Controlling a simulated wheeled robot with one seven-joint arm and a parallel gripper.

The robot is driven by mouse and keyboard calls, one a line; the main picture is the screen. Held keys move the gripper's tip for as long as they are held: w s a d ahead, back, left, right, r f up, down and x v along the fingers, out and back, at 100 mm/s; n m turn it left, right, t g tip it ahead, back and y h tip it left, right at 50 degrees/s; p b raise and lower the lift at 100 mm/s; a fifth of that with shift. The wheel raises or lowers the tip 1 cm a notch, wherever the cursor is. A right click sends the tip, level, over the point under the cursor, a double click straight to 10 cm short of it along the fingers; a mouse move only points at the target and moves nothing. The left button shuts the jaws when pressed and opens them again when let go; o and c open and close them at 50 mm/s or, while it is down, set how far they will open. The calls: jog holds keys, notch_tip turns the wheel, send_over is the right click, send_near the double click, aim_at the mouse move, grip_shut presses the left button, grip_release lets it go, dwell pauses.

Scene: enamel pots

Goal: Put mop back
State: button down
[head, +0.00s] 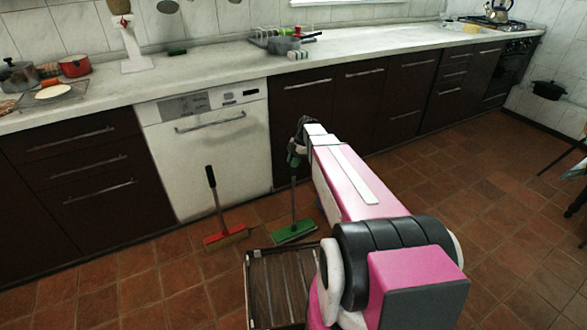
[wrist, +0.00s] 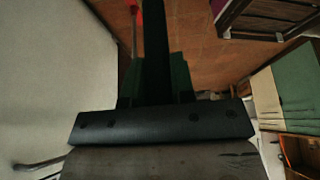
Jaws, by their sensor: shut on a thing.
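A mop with a green head (head: 295,232) stands on the tiled floor in front of the cabinets, its thin handle rising upright. My gripper (head: 295,155) is at the top of this handle and shut on it. In the wrist view the dark handle (wrist: 156,45) runs between the fingers of my gripper (wrist: 155,85); the fingers are dark and hard to make out. A second mop with a red head (head: 226,236) and a black grip (head: 211,177) leans near the white dishwasher, left of the green one. Part of something red (wrist: 134,15) shows in the wrist view.
A dark slatted crate (head: 258,290) stands on the floor just in front of the green mop, beside my arm. The white dishwasher (head: 205,150) and dark cabinets (head: 320,105) line the wall behind. Pots and dishes stand on the counter (head: 215,72).

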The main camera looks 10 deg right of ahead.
aim_at(291, 174)
jog(key=shift+f, duration=1.75)
jog(key=c, duration=1)
grip_release()
jog(key=shift+o, duration=0.2)
jog(key=v, duration=1.2)
jog(key=s+a+f+m+h, duration=0.2)
jog(key=s+m, duration=0.8)
jog(key=s, duration=0.1)
jog(key=s+a+f+m+t+h, duration=0.1)
jog(key=s+a+f+m+h, duration=0.1)
jog(key=s+m, duration=0.9)
jog(key=shift+s+a+f+m+h, duration=0.2)
jog(key=shift+s+a+m+h, duration=0.1)
jog(key=shift+s+a, duration=0.1)
